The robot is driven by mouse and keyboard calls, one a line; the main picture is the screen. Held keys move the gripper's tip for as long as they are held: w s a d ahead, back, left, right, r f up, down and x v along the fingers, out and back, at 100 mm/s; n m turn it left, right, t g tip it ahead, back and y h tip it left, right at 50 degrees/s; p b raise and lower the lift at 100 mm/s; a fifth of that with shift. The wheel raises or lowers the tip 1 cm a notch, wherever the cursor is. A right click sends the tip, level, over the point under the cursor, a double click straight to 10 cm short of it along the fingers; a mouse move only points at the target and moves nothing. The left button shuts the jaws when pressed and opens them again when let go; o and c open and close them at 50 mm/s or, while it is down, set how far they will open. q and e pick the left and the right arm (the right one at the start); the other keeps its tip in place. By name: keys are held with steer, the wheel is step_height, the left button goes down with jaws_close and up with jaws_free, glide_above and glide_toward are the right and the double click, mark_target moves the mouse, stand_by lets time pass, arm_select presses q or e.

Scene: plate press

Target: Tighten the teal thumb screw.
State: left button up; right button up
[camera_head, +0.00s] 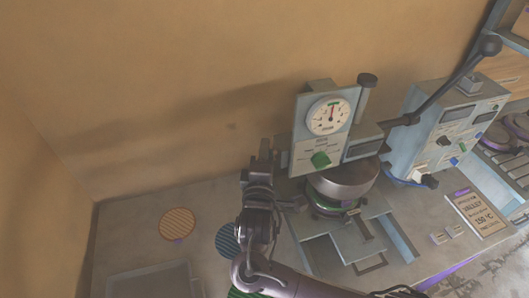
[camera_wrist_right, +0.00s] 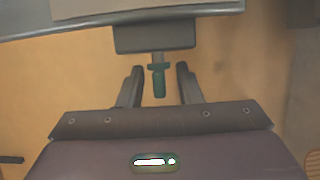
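The teal thumb screw (camera_wrist_right: 158,82) shows in the right wrist view, pointing down from a dark block (camera_wrist_right: 155,37) on a pale housing. My right gripper (camera_wrist_right: 159,69) is open, with one finger on each side of the screw and a visible gap to both. In the head view my right gripper (camera_head: 264,160) is beside the left edge of the gauge unit (camera_head: 304,130). The screw cannot be made out there. My left gripper is not in view.
An orange striped disc (camera_head: 178,223) and a blue one (camera_head: 227,240) lie left on the bench.

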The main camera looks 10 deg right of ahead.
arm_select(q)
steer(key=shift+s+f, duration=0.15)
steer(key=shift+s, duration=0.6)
arm_select(e)
jaws_close()
steer(key=shift+f, duration=0.1)
steer(key=shift+f+t+b, duration=0.25)
steer(key=shift+t+b, duration=0.25)
steer(key=shift+b, duration=0.3)
steer(key=m+t+h+b, duration=0.1)
steer(key=m+t+b, duration=0.1)
steer(key=t+b, duration=0.2)
steer(key=shift+f+m+h+b, duration=0.1)
steer(key=shift+m+h+b, duration=0.3)
steer(key=shift+b, duration=1.05)
arm_select(q)
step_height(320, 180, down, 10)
steer(key=b, duration=0.1)
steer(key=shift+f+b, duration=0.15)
steer(key=shift+b, duration=0.25)
arm_select(e)
steer(key=shift+r+m+t+h, duration=0.25)
steer(key=shift+m+t+h, duration=0.15)
steer(key=shift+m+h, duration=0.15)
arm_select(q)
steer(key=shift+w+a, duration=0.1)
